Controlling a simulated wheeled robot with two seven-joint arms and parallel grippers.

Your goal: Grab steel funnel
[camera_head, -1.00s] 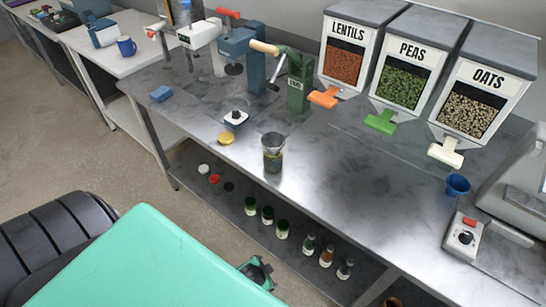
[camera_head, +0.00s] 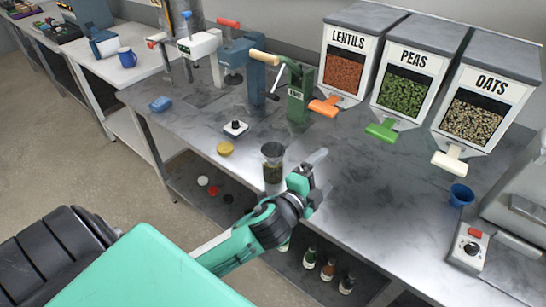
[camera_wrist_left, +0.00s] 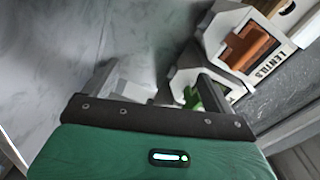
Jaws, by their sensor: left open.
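The steel funnel (camera_head: 273,150) sits in the mouth of a glass jar (camera_head: 273,170) near the front edge of the metal table. My left gripper (camera_head: 316,172) is open and empty, just to the right of the jar and funnel in the head view. The funnel does not show in that view. My right gripper is in neither view.
Lentils (camera_head: 346,70), peas (camera_head: 404,95) and oats (camera_head: 472,115) dispensers stand at the back. A yellow lid (camera_head: 225,149) and a small white-and-black item (camera_head: 235,128) lie left of the jar. A blue cup (camera_head: 460,195) and a scale (camera_head: 468,245) are right. Several bottles stand on the shelf below.

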